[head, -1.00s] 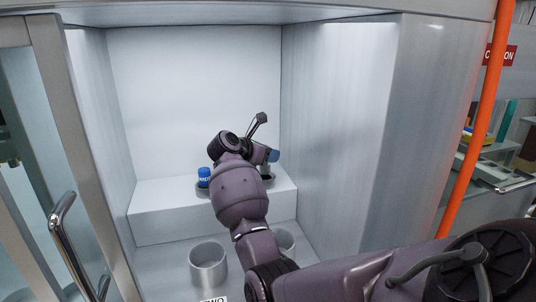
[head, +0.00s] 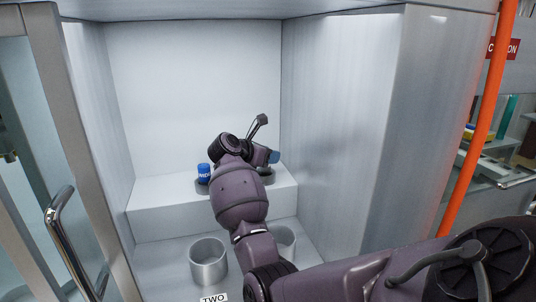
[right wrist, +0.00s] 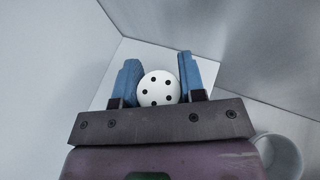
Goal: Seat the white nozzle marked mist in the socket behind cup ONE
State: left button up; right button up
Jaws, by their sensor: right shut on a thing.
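My right gripper (right wrist: 160,76) is shut on a white round nozzle (right wrist: 159,89), whose top with several dark holes shows between the blue fingers in the right wrist view. No marking on it can be read. In the head view only a blue fingertip of this gripper (head: 274,156) shows, over the right part of the raised ledge; my arm hides the nozzle. A dark socket (head: 267,177) shows partly below it; I cannot tell whether the nozzle touches it. The right cup (head: 287,242) is partly behind my arm, its label hidden. My left gripper is out of view.
A blue lettered nozzle (head: 203,171) stands in the left socket (head: 202,187) on the ledge (head: 160,217). A metal cup (head: 208,263) stands in front, above a TWO label (head: 214,299). Cabinet walls enclose both sides; a door handle (head: 70,240) is at left.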

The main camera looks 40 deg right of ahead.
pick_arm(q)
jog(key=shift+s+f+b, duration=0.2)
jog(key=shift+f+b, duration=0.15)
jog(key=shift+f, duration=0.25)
pick_arm(e)
jog(key=shift+f, duration=0.95)
jog(key=o, duration=1.1)
jog(key=shift+c, duration=0.2)
